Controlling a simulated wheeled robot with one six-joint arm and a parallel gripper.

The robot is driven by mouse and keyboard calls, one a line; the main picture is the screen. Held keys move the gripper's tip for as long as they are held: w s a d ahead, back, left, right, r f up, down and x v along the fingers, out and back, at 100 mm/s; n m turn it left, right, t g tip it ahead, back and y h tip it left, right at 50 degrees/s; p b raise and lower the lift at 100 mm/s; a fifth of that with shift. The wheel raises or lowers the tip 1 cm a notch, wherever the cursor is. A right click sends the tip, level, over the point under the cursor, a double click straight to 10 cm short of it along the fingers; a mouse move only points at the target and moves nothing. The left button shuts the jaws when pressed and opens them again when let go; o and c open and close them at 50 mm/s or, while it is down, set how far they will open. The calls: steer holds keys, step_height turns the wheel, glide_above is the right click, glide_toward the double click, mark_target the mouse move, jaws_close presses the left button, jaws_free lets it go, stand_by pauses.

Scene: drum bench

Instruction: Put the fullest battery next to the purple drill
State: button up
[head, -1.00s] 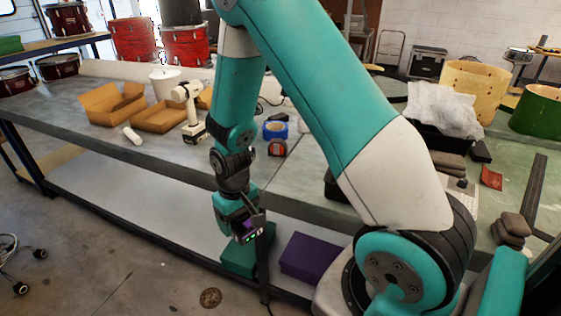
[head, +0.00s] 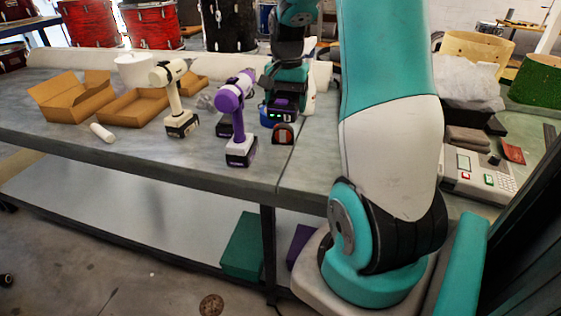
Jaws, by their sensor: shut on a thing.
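The purple drill (head: 236,112) stands upright on the bench, left of my gripper, on a dark and white base. My gripper (head: 284,100) is shut on a dark battery (head: 282,110) with a purple part and lit green lights on its near face. It holds the battery just right of the purple drill, in front of the blue tape roll. Whether the battery touches the bench cannot be told. A dark block (head: 224,129), perhaps another battery, stands partly hidden behind the purple drill. Its charge lights do not show.
A cream drill (head: 173,96) stands to the left, with open cardboard boxes (head: 72,97) behind it. A blue tape roll (head: 267,118) and a red-and-black tape measure (head: 283,134) sit close to the battery. A white cylinder (head: 102,133) lies near the front edge.

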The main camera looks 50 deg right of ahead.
mark_target(287, 166)
step_height(287, 166, down, 17)
steer(key=shift+s+d+f, duration=0.15)
steer(key=shift+f, duration=0.1)
steer(key=o, duration=1.2)
step_height(287, 166, up, 12)
stand_by(0.5)
